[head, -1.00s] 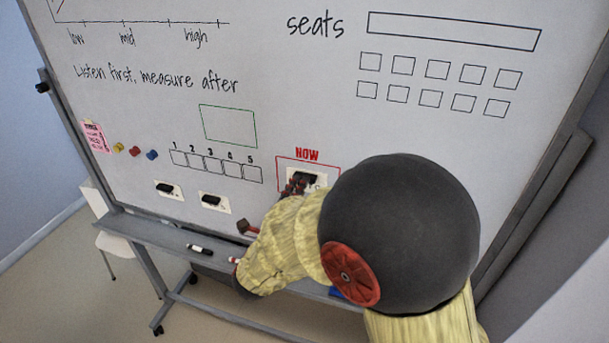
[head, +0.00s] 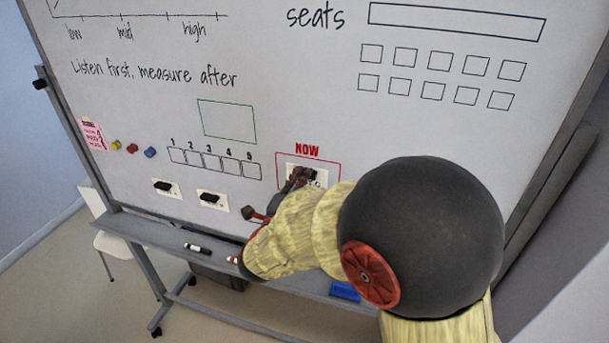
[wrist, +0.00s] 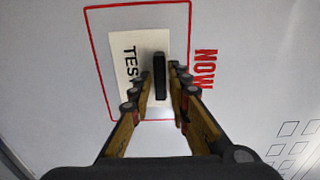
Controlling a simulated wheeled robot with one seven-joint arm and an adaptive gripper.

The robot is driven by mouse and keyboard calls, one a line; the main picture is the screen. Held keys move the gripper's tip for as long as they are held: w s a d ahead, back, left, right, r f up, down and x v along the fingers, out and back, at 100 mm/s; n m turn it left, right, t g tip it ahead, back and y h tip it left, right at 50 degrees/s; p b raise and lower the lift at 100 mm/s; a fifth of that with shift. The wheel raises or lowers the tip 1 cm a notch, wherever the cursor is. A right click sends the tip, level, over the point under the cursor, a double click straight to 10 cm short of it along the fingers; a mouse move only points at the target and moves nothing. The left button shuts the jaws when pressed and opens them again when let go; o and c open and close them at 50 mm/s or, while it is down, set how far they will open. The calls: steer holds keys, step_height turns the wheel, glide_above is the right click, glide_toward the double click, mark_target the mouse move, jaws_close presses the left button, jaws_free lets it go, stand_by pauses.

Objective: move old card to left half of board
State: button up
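A white card (wrist: 118,48) with printed letters, partly readable as "TES", lies on the board inside the red box marked NOW. A black bar handle (wrist: 160,78) stands out from it. In the head view this card (head: 320,182) is at lower centre, partly covered by my gripper. My gripper (wrist: 155,80) is open, with its fingers on either side of the handle. A gap shows between the left finger and the handle; the right finger is closer, and I cannot tell if it touches. The whiteboard (head: 270,110) fills the back.
Two more cards with black handles, one at left (head: 166,187) and one nearer (head: 212,201), sit left of the NOW box. Round magnets (head: 132,148) and a pink note (head: 92,133) are further left. A tray (head: 150,232) below holds markers and a blue eraser (head: 344,291).

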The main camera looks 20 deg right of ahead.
jaws_close()
stand_by(0.3)
steer(key=shift+f+b, duration=0.1)
steer(key=shift+b, duration=0.4)
